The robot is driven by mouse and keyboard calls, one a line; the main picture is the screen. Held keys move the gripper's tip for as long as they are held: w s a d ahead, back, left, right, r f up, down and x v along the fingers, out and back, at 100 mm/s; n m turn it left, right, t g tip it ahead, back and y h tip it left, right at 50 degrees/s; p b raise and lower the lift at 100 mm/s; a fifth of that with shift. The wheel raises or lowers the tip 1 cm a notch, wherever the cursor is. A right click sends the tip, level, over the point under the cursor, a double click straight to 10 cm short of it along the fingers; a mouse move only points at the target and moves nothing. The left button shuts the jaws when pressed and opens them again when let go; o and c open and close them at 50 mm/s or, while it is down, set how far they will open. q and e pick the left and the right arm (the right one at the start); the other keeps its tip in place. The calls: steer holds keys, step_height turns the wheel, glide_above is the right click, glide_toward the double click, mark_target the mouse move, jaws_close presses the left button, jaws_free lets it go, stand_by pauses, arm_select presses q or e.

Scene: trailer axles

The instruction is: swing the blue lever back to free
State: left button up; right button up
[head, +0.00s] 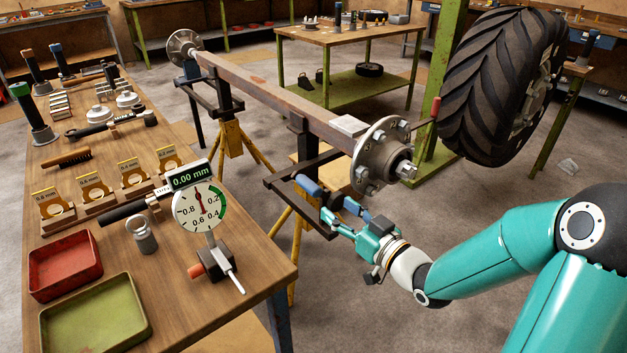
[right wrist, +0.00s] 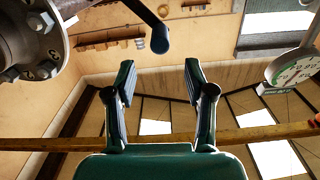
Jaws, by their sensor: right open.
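The blue lever (head: 308,185) sticks out below the hub end of the axle, beside the dark bracket on the stand. In the right wrist view the lever's blue end (right wrist: 160,43) hangs from a dark bar, just past the fingertips and in line with the gap between them. My right gripper (head: 346,212) is close to the lever at its lower right. In the right wrist view the right gripper (right wrist: 160,80) is open, with nothing between its fingers, and shows no contact with the lever. My left gripper is not in view.
The wheel hub with studs (head: 382,157) sits just above the right gripper. The axle beam (head: 285,108) runs back to the far left. A dial gauge (head: 201,207) stands on the workbench (head: 180,285) to the left. A large tyre (head: 490,90) is at the upper right.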

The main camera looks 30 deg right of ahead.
mark_target(306, 184)
steer(key=w, duration=1.2)
steer(key=shift+a+p, duration=0.4)
